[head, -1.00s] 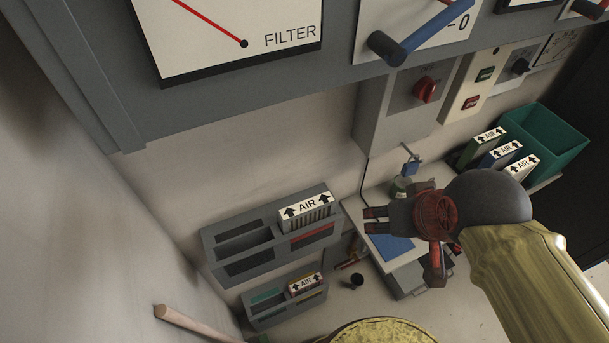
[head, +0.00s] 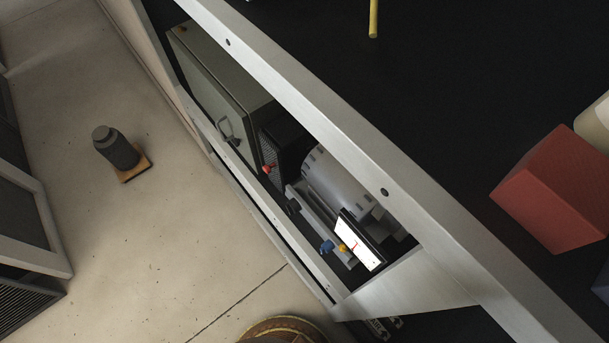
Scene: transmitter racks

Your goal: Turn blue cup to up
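No blue cup can be made out for certain in the head view. A small blue piece (head: 327,247) sits low in the open rack, beside a yellow piece (head: 344,247) and a white-faced gauge (head: 359,240). It is too small to tell what it is or which way it points. A sliver of another blue thing (head: 604,278) shows at the right edge, mostly cut off. My gripper is not in view.
A rack with a pale metal frame (head: 385,192) runs diagonally across the view. It holds a grey motor-like cylinder (head: 338,180) and a grey-green cabinet (head: 215,75). A red block (head: 558,190) lies at right.

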